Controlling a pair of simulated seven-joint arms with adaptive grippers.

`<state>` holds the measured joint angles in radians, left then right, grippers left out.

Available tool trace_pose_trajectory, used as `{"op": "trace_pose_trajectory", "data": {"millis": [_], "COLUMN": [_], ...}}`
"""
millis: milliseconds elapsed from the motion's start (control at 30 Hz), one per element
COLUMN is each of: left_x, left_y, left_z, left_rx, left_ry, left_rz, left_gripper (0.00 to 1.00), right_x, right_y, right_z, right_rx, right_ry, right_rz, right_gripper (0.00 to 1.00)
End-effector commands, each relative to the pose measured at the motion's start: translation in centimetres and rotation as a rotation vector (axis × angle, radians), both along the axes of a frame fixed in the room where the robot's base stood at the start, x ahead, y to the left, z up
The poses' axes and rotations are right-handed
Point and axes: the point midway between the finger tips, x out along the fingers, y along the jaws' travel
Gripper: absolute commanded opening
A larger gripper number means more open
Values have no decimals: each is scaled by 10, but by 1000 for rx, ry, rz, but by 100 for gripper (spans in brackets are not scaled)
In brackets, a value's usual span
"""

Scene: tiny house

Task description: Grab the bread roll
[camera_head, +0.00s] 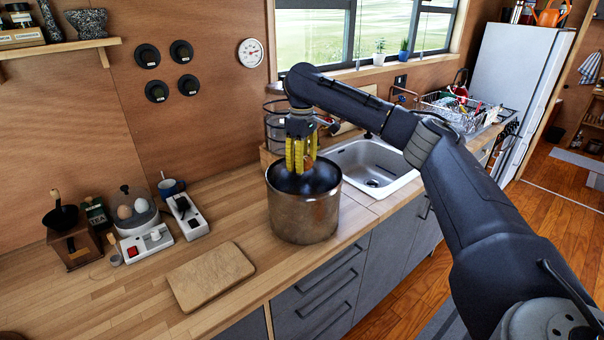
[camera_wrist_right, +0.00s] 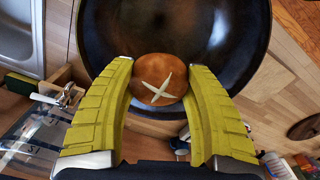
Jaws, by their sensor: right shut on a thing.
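The bread roll (camera_wrist_right: 160,79) is round and brown with a pale cross on top. In the right wrist view it sits between the two yellow fingers of my right gripper (camera_wrist_right: 160,90), which touch it on both sides. In the head view my right gripper (camera_head: 301,160) points down over the mouth of a large metal pot (camera_head: 303,217), and only a sliver of the roll (camera_head: 307,166) shows behind the fingers. Whether the roll touches the pot is hidden. My left gripper is not in view.
The sink (camera_head: 374,167) lies right of the pot. A wooden cutting board (camera_head: 210,275) lies on the counter to the left. An egg cooker (camera_head: 137,213) and a grinder (camera_head: 74,240) stand farther left. The counter between board and pot is clear.

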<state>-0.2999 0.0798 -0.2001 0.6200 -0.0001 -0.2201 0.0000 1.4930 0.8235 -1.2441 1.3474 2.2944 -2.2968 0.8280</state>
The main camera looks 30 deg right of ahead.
Motion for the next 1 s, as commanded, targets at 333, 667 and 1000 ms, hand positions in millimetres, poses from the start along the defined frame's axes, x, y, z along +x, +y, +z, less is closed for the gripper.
{"op": "trace_pose_trajectory", "data": {"millis": [333, 667, 1000], "left_x": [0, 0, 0], "left_y": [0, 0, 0], "left_z": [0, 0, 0], "left_rx": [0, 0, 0], "left_ry": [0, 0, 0], "left_rz": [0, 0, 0], "left_gripper": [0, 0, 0], "right_x": [0, 0, 0], "right_y": [0, 0, 0], "right_z": [14, 14, 30], "right_rx": [1, 1, 1], "right_ry": [0, 0, -2], "right_rz": [0, 0, 0], "right_gripper": [22, 22, 22]}}
